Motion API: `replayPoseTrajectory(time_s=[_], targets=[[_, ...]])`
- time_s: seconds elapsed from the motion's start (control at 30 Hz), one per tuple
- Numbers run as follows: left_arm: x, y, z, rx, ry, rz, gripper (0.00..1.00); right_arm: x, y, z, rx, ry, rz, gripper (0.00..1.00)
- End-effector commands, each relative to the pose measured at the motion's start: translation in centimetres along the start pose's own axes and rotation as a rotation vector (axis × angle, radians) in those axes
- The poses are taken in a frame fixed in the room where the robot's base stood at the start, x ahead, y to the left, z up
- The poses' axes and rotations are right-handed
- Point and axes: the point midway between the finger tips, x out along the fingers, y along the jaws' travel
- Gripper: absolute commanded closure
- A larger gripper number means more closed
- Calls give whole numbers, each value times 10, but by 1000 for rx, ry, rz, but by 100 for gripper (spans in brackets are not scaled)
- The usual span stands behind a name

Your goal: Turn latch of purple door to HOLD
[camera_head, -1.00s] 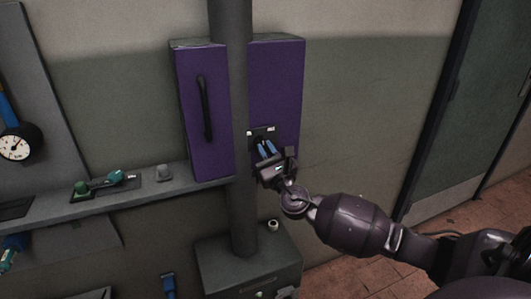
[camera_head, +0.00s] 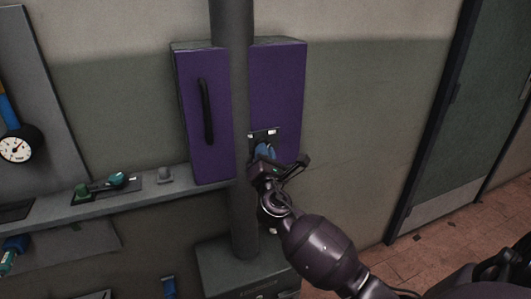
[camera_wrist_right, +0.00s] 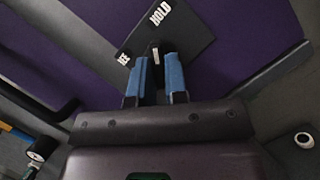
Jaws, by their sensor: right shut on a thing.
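The purple door (camera_head: 277,85) is right of a dark vertical column. A black latch plate (camera_head: 257,134) with white labels is low on it. In the right wrist view the plate (camera_wrist_right: 187,40) carries the word HOLD and, at its left corner, a partly hidden label ending in EE. My right gripper (camera_head: 264,149) has blue fingers, also seen in the right wrist view (camera_wrist_right: 156,75). It is shut on the latch's small dark handle (camera_wrist_right: 154,47), which has a white mark and is mostly hidden between the fingers. The handle sits between the two labels; its exact angle is unclear. My left gripper is not in view.
The column (camera_head: 233,60) stands close left of the latch. Left of it is a purple panel (camera_head: 220,110) with a black bar handle (camera_head: 207,110). A grey ledge (camera_head: 125,198) with green-handled controls and a gauge (camera_head: 15,146) are farther left.

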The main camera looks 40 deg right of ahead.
Motion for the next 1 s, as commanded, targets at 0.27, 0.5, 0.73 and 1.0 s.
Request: replayPoseTrajectory(time_s=[0.27,0.5,0.73,1.0], targets=[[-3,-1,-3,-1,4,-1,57,5,5,8,105,-15,-35,100],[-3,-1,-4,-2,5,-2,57,5,5,8,131,-15,-46,100],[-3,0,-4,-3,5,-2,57,5,5,8,132,-16,-46,100],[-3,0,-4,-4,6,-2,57,5,5,8,132,-16,-47,63]])
